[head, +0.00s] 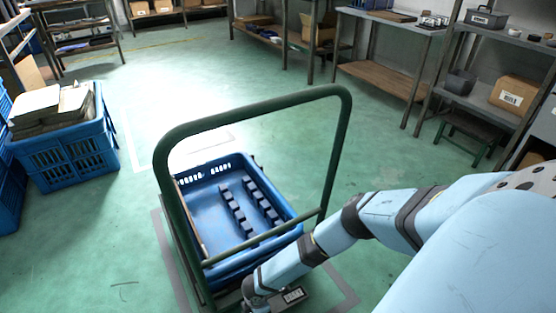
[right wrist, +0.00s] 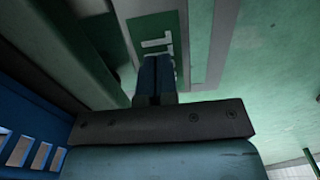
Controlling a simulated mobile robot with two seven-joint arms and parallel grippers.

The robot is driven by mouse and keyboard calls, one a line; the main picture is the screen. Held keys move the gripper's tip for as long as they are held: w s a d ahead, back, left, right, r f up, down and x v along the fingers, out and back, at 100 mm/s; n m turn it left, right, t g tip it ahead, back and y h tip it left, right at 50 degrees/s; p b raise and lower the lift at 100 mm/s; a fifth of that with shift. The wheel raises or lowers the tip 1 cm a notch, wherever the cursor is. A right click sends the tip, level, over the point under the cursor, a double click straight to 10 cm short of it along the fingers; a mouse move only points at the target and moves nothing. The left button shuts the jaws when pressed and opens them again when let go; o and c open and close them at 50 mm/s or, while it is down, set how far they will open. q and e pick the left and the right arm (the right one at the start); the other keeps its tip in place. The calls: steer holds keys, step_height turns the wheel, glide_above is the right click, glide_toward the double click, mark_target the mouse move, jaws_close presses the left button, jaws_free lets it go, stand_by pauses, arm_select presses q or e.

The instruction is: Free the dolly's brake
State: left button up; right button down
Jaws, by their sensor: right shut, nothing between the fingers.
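The dolly has a tall dark green push handle (head: 250,112) and carries a blue crate (head: 205,177). My right arm reaches down over the crate's near right corner, and its hand is low by the dolly's near end, its fingers not clear in the head view. In the right wrist view my right gripper (right wrist: 157,62) is shut and empty, its blue fingers side by side. Just beyond the fingertips is a dark green plate with a pale, bar-like fitting (right wrist: 156,42). I cannot tell whether this is the brake or whether the fingers touch it. My left gripper is not in view.
Grey marking lines (head: 342,281) frame the dolly on the green floor. A blue crate of boxes (head: 70,160) stands at the left. Shelves and benches (head: 385,80) line the back and right. Floor behind the dolly is clear.

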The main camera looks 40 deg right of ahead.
steer(key=shift+f, duration=1.05)
stand_by(0.4)
steer(key=shift+r+p, duration=0.8)
steer(key=shift+r, duration=0.05)
step_height(320, 180, up, 2)
steer(key=shift+s+p, duration=0.1)
steer(key=shift+p, duration=0.8)
step_height(320, 180, up, 3)
steer(key=shift+f+p, duration=0.15)
steer(key=shift+p, duration=1.05)
steer(key=shift+r+p, duration=0.3)
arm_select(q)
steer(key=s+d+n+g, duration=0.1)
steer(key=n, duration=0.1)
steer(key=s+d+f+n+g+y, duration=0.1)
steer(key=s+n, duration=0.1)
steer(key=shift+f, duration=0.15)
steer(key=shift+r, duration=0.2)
